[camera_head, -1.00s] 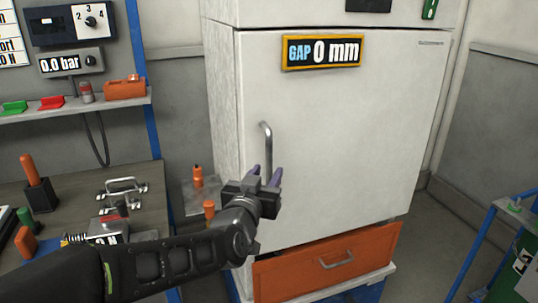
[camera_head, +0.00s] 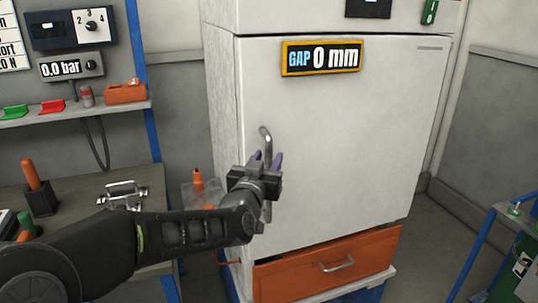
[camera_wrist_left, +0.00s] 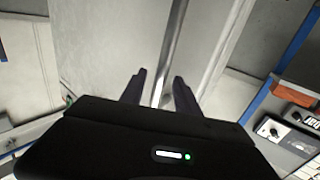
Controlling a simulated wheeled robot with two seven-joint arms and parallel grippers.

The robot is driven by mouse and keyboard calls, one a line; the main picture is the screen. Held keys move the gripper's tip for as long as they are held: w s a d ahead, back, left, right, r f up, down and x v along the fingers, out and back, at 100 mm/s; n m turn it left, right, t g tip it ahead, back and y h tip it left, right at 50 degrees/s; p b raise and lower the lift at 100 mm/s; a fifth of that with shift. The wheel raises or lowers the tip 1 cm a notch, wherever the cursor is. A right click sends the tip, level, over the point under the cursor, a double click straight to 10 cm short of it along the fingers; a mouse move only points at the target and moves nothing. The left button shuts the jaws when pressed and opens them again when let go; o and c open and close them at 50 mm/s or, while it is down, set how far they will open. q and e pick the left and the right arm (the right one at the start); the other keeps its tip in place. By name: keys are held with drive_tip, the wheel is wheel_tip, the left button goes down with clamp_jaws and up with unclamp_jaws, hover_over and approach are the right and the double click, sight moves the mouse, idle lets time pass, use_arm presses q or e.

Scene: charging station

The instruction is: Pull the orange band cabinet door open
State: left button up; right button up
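The white cabinet door (camera_head: 340,150) stands shut in the head view, above an orange drawer front (camera_head: 330,264). A sign on the door (camera_head: 322,57) reads "GAP 0 mm". The vertical metal door handle (camera_head: 265,138) is near the door's left edge, its middle hidden by my gripper. My left gripper (camera_head: 267,158) is at the handle. In the left wrist view, the fingers (camera_wrist_left: 160,82) are apart, with the handle bar (camera_wrist_left: 171,45) running between them; I see no clear contact. My right gripper is out of view.
A workbench (camera_head: 75,185) with tools and a shelf (camera_head: 70,112) are at the left. A small stand with an orange-handled tool (camera_head: 197,180) is close to the cabinet's left side. A blue-framed cart (camera_head: 480,245) is at the lower right.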

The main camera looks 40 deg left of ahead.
use_arm(q)
drive_tip(key=shift+x, duration=0.9)
drive_tip(key=shift+c, duration=0.5)
clamp_jaws()
